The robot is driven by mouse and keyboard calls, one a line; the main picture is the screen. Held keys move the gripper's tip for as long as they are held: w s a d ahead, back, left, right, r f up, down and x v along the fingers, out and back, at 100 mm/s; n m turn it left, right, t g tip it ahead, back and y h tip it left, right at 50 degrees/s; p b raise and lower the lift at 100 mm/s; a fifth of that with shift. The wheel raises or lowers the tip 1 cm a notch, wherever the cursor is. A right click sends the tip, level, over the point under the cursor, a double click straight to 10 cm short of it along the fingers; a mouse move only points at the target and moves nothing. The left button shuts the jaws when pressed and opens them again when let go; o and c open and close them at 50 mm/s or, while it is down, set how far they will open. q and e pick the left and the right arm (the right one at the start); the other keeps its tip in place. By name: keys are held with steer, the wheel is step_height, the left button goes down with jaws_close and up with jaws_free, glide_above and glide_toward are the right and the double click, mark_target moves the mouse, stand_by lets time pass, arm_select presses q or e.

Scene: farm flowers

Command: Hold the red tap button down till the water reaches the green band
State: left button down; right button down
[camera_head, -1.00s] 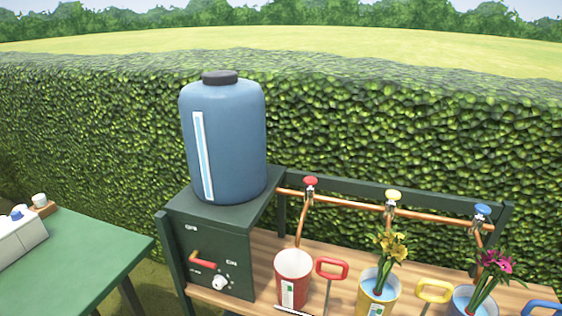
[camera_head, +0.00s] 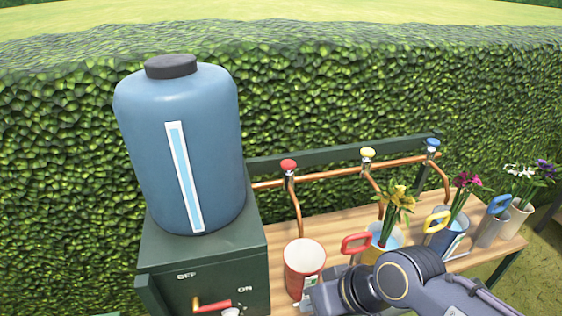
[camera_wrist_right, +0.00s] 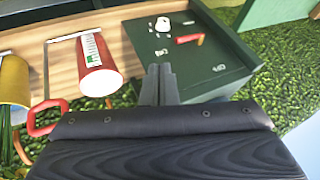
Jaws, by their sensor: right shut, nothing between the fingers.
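The red tap button (camera_head: 289,165) tops the first tap on the copper pipe, and nothing touches it. The red bucket (camera_head: 304,262) stands upright below it on the wooden bench; I see no water in its visible inside. Its gauge strip with a green part (camera_head: 310,284) is partly covered by my arm. The strip also shows in the right wrist view (camera_wrist_right: 91,46). My right gripper (camera_wrist_right: 158,70) is shut and empty, in front of the green tank stand (camera_wrist_right: 195,75). Its fingertips are not clear in the head view. My left gripper is not in view.
The blue tank (camera_head: 185,150) with a light gauge stands on the green stand. A red lever (camera_head: 211,305) and white knob (camera_wrist_right: 162,24) are on its front. The yellow (camera_head: 367,152) and blue (camera_head: 433,144) tap buttons and several flower-filled containers are to the right.

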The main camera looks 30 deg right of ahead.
steer(key=shift+s+d, duration=0.1)
steer(key=shift+d, duration=0.05)
steer(key=w+d+r+t+h+p, duration=0.1)
steer(key=w+d+r+t+h, duration=0.1)
steer(key=w, duration=0.6)
steer(key=w+d+r+t+h+p, duration=0.2)
steer(key=w+d+r+t, duration=0.2)
steer(key=w+d, duration=0.3)
steer(key=w+d+r+m+t+h+p, duration=0.1)
steer(key=w+d+r+t+h, duration=0.2)
steer(key=w, duration=0.8)
steer(key=shift+w+d+p, duration=0.2)
steer(key=shift+d+p, duration=0.2)
steer(key=shift+d, duration=0.5)
